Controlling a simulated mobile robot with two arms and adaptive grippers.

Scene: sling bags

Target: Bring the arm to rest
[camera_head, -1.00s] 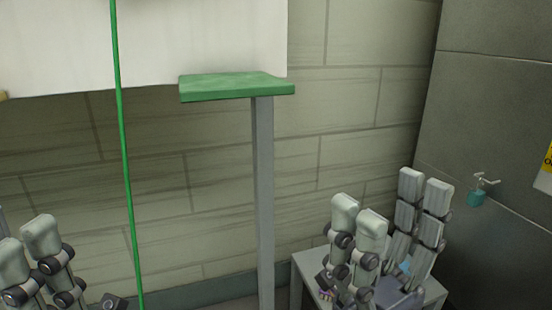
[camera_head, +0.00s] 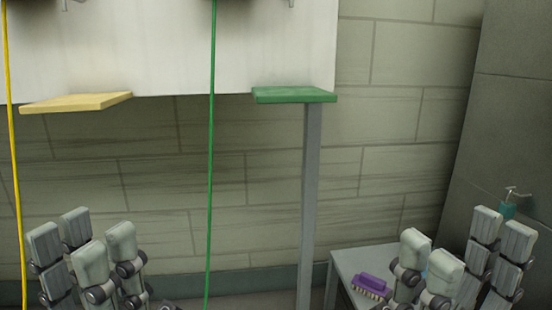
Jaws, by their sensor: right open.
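My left gripper (camera_head: 84,238) is in the lower left of the head view, fingers pointing up. Its finger pairs stand apart with nothing seen between them. My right gripper (camera_head: 462,242) is in the lower right, fingers up, spread wide and empty. It is in front of a small grey table (camera_head: 347,262) and hides part of it. The lower parts of both arms are out of view.
A purple brush (camera_head: 370,285) lies on the grey table, beside my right gripper. A green shelf (camera_head: 294,95) on a grey post and a yellow shelf (camera_head: 76,103) stand behind. A green cord (camera_head: 211,180) and a yellow cord (camera_head: 14,180) hang down. A teal padlock-like object (camera_head: 508,210) is at right.

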